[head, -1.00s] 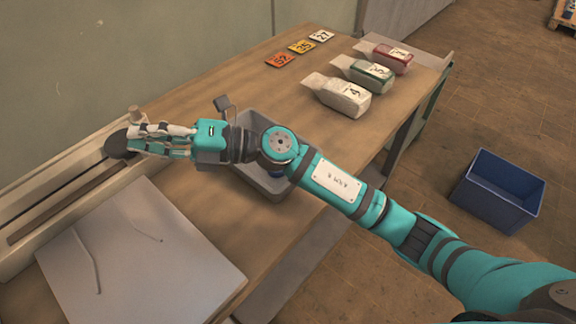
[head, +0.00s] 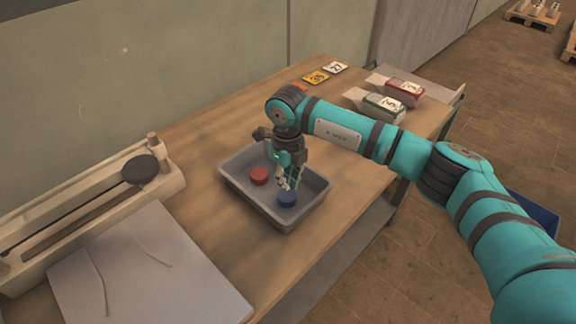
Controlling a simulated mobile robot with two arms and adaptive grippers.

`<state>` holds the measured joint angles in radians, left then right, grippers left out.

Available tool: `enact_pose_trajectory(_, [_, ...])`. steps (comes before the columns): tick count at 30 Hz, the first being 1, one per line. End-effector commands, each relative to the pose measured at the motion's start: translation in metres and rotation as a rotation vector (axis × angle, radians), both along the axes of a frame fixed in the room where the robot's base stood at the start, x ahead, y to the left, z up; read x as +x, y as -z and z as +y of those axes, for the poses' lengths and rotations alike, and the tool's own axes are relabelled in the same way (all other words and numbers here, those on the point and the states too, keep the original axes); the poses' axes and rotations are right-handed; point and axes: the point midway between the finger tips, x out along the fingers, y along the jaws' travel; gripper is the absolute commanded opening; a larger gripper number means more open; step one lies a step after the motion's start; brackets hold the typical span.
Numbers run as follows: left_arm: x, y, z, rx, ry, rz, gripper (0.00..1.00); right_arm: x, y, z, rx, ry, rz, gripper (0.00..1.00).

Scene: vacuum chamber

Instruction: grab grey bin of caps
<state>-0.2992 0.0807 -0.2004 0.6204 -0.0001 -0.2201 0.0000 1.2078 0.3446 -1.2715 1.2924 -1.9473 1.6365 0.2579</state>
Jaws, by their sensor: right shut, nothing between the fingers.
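The grey bin (head: 238,199) is a shallow open tray on the wooden table, left of the picture's middle. A red cap (head: 259,175) and a blue cap (head: 287,198) lie in it. My right gripper (head: 286,186) points down over the bin, shut and empty, with its fingertips close to the blue cap. I cannot tell whether they touch the cap. The gripper and wrist hide part of the bin's far side. My left gripper is not in view.
The table (head: 230,120) also bears a grey board (head: 150,270), a long pale tray (head: 60,235) with a dark round-headed tool, number cards (head: 315,78) and bagged bottles (head: 384,107). A blue crate (head: 535,212) stands on the floor, partly behind my arm.

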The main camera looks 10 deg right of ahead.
Motion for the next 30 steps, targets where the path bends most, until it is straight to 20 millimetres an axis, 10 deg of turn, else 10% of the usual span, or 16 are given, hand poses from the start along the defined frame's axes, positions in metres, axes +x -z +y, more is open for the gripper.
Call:
enact_pose_trajectory(5, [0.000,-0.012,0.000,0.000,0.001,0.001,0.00,-0.002,0.036,0.001,0.002,-0.001,0.004,0.00])
enact_pose_trajectory(30, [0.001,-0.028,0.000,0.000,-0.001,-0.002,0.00,-0.032,0.038,-0.023,0.003,-0.002,0.000,0.00])
